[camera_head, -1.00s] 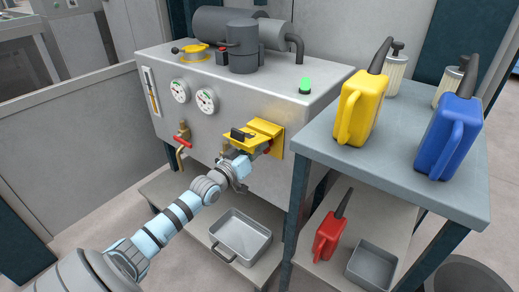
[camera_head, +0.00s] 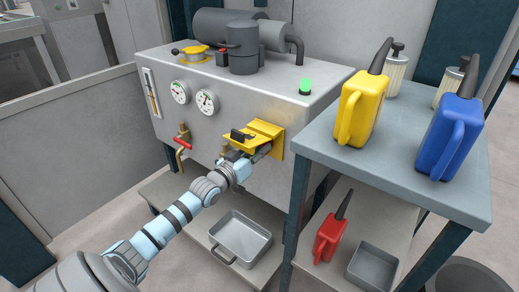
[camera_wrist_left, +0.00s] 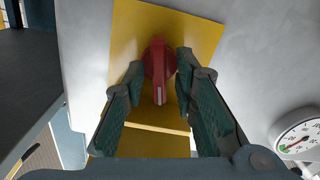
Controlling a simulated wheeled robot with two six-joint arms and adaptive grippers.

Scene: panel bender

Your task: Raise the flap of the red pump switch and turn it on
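The yellow switch box (camera_head: 274,129) is on the front of the grey machine. Its flap (camera_head: 240,141) is raised and stands out over my left gripper. In the left wrist view the red switch knob (camera_wrist_left: 159,62) sits on the yellow plate (camera_wrist_left: 197,35), its pale mark toward the bottom of the picture. My left gripper (camera_head: 262,153) is at the box, under the flap. In the wrist view its two dark fingers (camera_wrist_left: 160,78) stand open on either side of the knob, with narrow gaps beside its handle. The knob is hidden in the head view. My right gripper is out of view.
A red-handled valve (camera_head: 181,141) and two gauges (camera_head: 207,101) are left of the box. A grey table (camera_head: 405,165) with a yellow can (camera_head: 362,105) and a blue can (camera_head: 449,138) stands close on the right. A metal tray (camera_head: 240,238) lies below.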

